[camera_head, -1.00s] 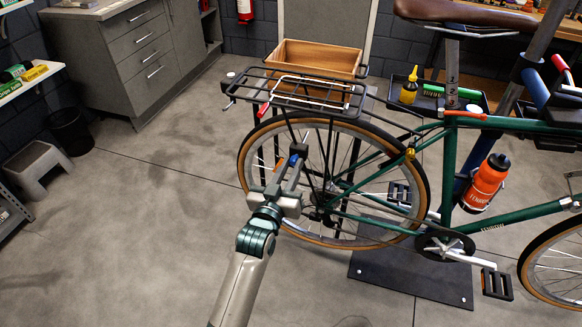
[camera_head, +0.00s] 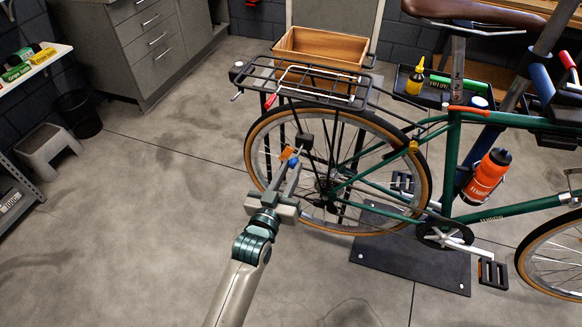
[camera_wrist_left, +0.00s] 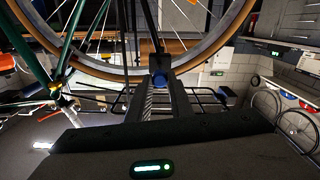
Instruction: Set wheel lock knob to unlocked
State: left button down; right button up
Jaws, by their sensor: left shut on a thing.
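My left gripper (camera_head: 291,171) reaches up to the near side of the bicycle's rear wheel (camera_head: 248,150), below the rear rack (camera_head: 262,66). Its fingers are shut on a small blue piece (camera_head: 293,163), which looks like the lock knob. In the left wrist view the blue piece (camera_wrist_left: 160,80) sits between the fingertips, with a dark strut behind it and the tyre across the top. A black block (camera_head: 304,141) is just above the fingertips, and a small orange piece (camera_head: 286,153) is beside them. The knob's setting cannot be read. My right gripper is not in view.
A wooden box (camera_head: 300,45) stands behind the rack. The bike frame (camera_head: 450,150) with an orange bottle (camera_head: 487,176) is to the right, above a dark base plate (camera_head: 410,262). A grey step stool (camera_head: 48,148) is at left. The floor at left is clear.

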pick_arm(q)
jog(key=c, duration=1.6)
grip_release()
jog(key=shift+s, duration=0.1)
jog(key=shift+o, duration=0.2)
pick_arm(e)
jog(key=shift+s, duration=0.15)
pick_arm(q)
jog(key=shift+s+a, duration=0.1)
jog(key=shift+s, duration=0.05)
